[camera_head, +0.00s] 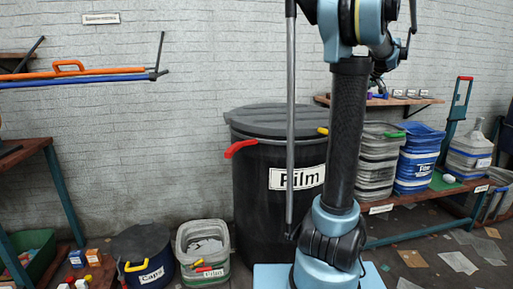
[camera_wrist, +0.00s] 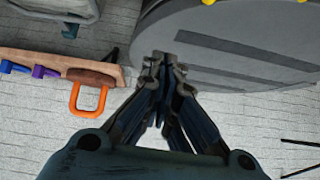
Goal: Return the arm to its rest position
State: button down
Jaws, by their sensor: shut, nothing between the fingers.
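My gripper (camera_wrist: 163,62) points up the middle of the wrist view, with its dark fingers together and nothing between them. In the head view my arm (camera_head: 349,130) rises in front of the large black bin labelled Film and bends over at the top of the picture. A small dark part near the shelf at the upper right may be the gripper end, but it is mostly hidden behind the arm.
The Film bin (camera_head: 262,215) stands behind my arm; a grey lid (camera_wrist: 225,45) fills the wrist view's upper right. A wall shelf (camera_head: 420,101) is at right. Tubs (camera_head: 418,160) stand on a low rack. A Caps bin (camera_head: 143,255) and a grey tub (camera_head: 203,247) are at lower left.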

jog(key=s+a+f, duration=0.2)
jog(key=s+a, duration=0.1)
jog(key=a, duration=0.1)
jog(key=s+a+f+g, duration=0.1)
jog(key=s+a+f, duration=0.1)
jog(key=s+a, duration=0.1)
jog(key=s+a+f+g, duration=0.1)
jog(key=s+a+f, duration=0.1)
jog(key=a, duration=0.4)
jog(key=shift+s+f, duration=0.25)
jog(key=shift+s, duration=0.15)
jog(key=s+a+f+g, duration=0.2)
jog(key=s+a+f, duration=0.6)
jog(key=s, duration=0.3)
jog(key=s+a+f+m+g+h, duration=0.2)
jog(key=s+a+f, duration=0.1)
jog(key=s+f, duration=1.4)
jog(key=s, duration=0.3)
jog(key=shift+a+f+g, duration=0.25)
jog(key=shift+f+g, duration=0.05)
